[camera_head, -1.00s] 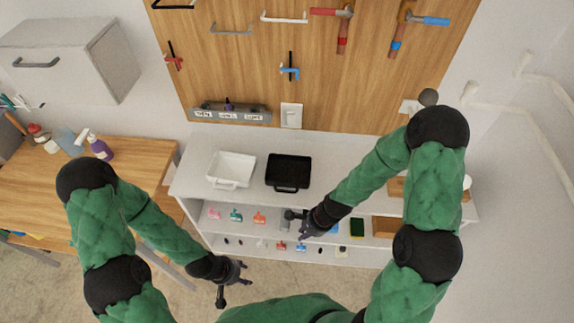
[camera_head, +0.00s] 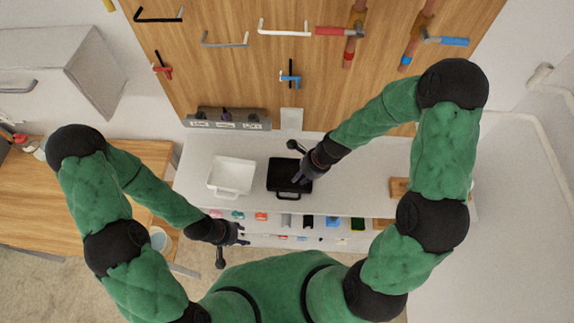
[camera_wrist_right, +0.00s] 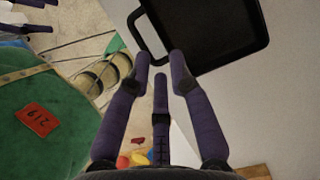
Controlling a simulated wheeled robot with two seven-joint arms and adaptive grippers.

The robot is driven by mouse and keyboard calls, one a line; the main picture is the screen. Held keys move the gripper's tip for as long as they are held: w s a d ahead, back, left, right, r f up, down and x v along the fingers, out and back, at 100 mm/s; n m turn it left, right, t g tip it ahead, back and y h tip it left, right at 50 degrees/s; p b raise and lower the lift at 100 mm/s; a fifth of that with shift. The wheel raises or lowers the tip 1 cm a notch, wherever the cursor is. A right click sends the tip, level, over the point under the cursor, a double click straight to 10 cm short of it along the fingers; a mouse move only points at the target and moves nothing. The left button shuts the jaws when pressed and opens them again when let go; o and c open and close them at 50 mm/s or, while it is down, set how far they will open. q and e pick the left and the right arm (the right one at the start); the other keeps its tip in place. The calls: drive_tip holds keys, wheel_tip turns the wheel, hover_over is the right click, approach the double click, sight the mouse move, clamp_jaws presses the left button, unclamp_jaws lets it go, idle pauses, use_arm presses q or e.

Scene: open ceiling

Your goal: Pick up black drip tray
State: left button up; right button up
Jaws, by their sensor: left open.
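The black drip tray (camera_head: 279,181) lies on the white shelf top, right of a white tray. In the right wrist view the black tray (camera_wrist_right: 215,25) fills the top, with its loop handle (camera_wrist_right: 148,34) near my fingertips. My right gripper (camera_head: 302,175) is over the tray's right side in the head view and hides part of it. In the right wrist view my right gripper (camera_wrist_right: 161,66) has its fingers apart, just below the handle, with nothing between them. My left gripper (camera_head: 238,236) is open and empty, in front of the shelf, low and left of the tray.
The white tray (camera_head: 231,175) stands close to the black tray's left. Several small items sit on the lower shelves. A pegboard (camera_head: 230,75) with hooks and hammers rises behind. A wooden table (camera_head: 90,205) stands at left. The shelf top (camera_head: 365,170) is clear to the right.

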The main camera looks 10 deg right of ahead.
sight(285, 193)
drive_tip(key=b+x, duration=0.1)
drive_tip(key=x, duration=0.3)
drive_tip(key=shift+s+a+f+b, duration=0.15)
drive_tip(key=shift+s+f+b, duration=0.1)
drive_tip(key=shift+b, duration=0.15)
drive_tip(key=shift+w+a+f, duration=0.2)
drive_tip(key=shift+w+f, duration=0.05)
drive_tip(key=shift+f, duration=0.2)
drive_tip(key=b+x, duration=0.3)
drive_tip(key=x, duration=0.2)
drive_tip(key=shift+s, duration=0.15)
drive_tip(key=shift+s, duration=0.1)
clamp_jaws()
